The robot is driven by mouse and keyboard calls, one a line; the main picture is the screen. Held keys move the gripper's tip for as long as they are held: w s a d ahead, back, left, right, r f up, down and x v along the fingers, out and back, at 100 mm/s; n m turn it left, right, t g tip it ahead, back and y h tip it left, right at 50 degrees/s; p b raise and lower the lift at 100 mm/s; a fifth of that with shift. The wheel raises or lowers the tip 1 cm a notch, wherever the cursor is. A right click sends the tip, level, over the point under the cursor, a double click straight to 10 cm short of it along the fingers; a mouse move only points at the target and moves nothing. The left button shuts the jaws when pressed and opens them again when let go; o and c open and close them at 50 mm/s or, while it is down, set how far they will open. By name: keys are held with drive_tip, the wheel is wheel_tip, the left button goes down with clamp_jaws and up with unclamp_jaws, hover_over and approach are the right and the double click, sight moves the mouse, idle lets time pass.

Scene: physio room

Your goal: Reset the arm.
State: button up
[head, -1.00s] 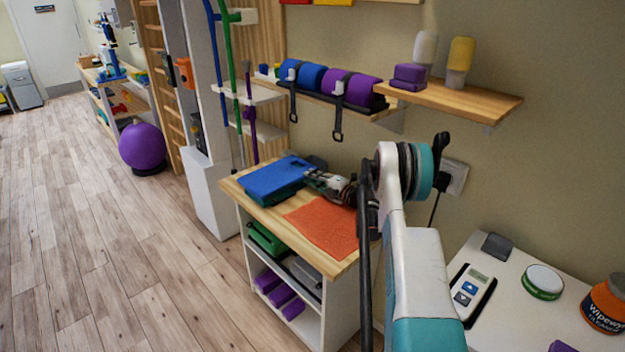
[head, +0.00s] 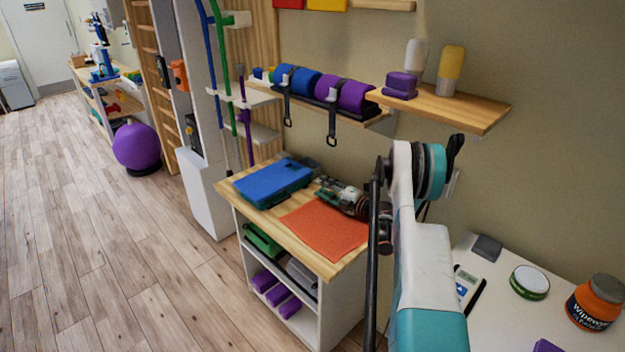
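My arm rises at the right of the head view, with its white and teal links in front of the wall. My gripper (head: 330,188) is at the far end of the arm, above the wooden top of the small cabinet (head: 262,212). No held object shows.
A wall shelf (head: 450,108) with yellow and white bottles is behind my arm. A white table (head: 500,318) with a wipes tub (head: 597,302) stands at right. The floor at left is clear; a purple ball (head: 137,146) rests there.

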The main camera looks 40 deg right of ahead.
drive_tip(key=p+v, duration=0.1)
drive_tip(key=v, duration=0.5)
